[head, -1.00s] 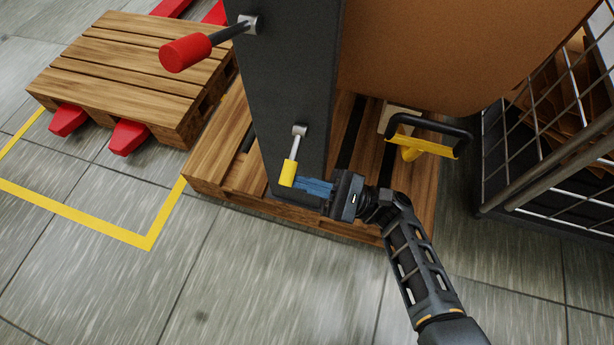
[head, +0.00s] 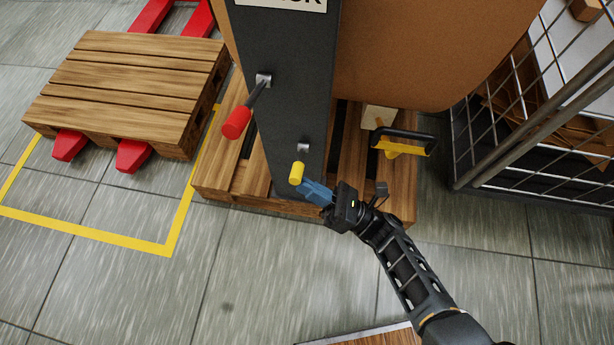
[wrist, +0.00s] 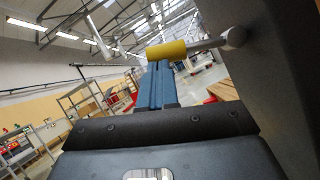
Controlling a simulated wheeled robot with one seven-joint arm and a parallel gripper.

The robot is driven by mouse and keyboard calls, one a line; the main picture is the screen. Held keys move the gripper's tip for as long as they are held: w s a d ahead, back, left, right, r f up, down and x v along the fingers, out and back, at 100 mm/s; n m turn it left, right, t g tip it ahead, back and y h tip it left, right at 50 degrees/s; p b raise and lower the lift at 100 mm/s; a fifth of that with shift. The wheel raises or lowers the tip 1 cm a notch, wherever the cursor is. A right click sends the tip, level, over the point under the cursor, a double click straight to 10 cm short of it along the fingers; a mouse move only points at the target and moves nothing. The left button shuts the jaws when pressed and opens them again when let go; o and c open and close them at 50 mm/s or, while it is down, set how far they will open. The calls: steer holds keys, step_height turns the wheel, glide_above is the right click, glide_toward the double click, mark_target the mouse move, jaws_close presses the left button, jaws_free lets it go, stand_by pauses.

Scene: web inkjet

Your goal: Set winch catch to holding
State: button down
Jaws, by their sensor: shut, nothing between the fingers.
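A short lever with a yellow grip (head: 296,173) sticks out low on the dark grey post; I take it for the winch catch. In the wrist view its yellow grip (wrist: 166,49) lies across the picture, its metal stem running right to a round pivot by the post. My gripper (head: 306,186) is shut and empty, its blue fingers just below and right of the grip. In the wrist view the fingers (wrist: 158,70) reach up to the grip's underside; I cannot tell if they touch. A longer lever with a red grip (head: 236,122) sits higher on the post.
The post (head: 292,60) stands on a wooden pallet (head: 225,175) beside a large brown rounded body (head: 420,55). A yellow and black handle (head: 403,147) and wire cage (head: 465,150) are right. A pallet on red forks (head: 130,85) is left. The front floor is mostly clear.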

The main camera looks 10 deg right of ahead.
step_height(320, 180, up, 2)
steer(key=shift+m+t+h+p, duration=0.3)
steer(key=shift+m+p, duration=0.4)
steer(key=shift+p, duration=0.15)
steer(key=shift+f, duration=0.1)
steer(key=s+a+f+b+v, duration=0.1)
steer(key=b+v, duration=0.3)
steer(key=v, duration=0.8)
steer(key=shift+f, duration=0.6)
steer(key=shift+s+a, duration=0.1)
steer(key=shift+s, duration=0.05)
